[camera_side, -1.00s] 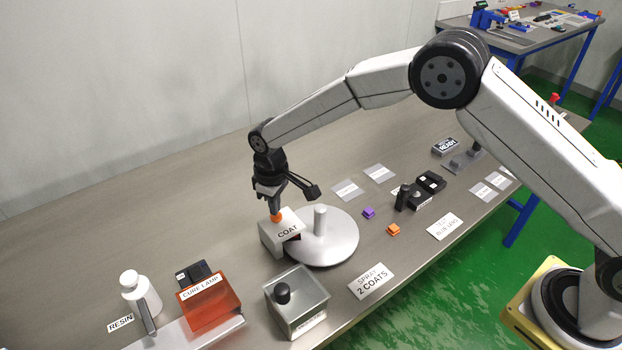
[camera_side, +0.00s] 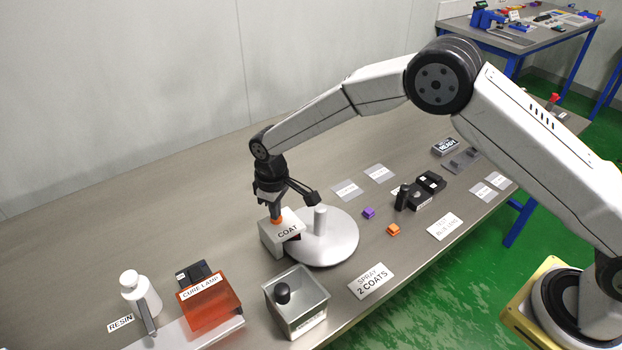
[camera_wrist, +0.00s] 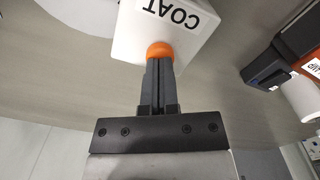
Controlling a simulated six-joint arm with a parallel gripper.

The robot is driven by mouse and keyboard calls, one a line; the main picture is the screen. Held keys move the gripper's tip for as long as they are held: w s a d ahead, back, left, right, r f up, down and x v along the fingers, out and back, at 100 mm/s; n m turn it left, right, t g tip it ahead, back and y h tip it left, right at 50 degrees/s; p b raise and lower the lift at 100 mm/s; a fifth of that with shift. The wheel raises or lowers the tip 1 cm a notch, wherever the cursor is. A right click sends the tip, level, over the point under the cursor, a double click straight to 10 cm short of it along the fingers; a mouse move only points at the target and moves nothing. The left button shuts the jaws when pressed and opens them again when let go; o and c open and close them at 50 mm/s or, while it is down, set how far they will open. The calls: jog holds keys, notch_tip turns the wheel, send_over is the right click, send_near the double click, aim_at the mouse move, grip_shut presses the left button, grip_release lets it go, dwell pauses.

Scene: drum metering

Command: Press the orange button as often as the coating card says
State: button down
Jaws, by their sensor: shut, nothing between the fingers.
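The orange button (camera_side: 277,220) sits on top of the grey-white box labelled COAT (camera_side: 284,236). In the wrist view the button (camera_wrist: 160,49) shows just beyond my fingertips, on the box (camera_wrist: 186,28). My gripper (camera_side: 274,212) is shut and empty, pointing down at the button. Its fingertips (camera_wrist: 159,62) appear to be at or touching the button; whether it is pushed in I cannot tell.
A round grey turntable (camera_side: 340,240) with an upright post stands beside the box. An open metal bin (camera_side: 312,316), the orange CURE LAMP (camera_side: 212,303) and a white RESIN bottle (camera_side: 141,296) stand in front. Small purple (camera_side: 369,213) and orange (camera_side: 393,230) blocks lie to the right.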

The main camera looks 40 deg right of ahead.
dwell(0.4)
jog(key=shift+r, duration=3.5)
jog(key=shift+d, duration=0.1)
jog(key=shift+s+d+r, duration=0.1)
jog(key=shift+d+r, duration=0.05)
jog(key=shift+d, duration=0.05)
jog(key=s+d+r+m+t, duration=0.1)
jog(key=s+d+r+m, duration=0.25)
jog(key=s+d, duration=0.75)
jog(key=s+d+m+t, duration=0.1)
jog(key=s+d+m, duration=0.1)
jog(key=s+d, duration=0.6)
jog(key=s, duration=0.5)
jog(key=shift+d+t, duration=0.2)
jog(key=shift+t, duration=0.1)
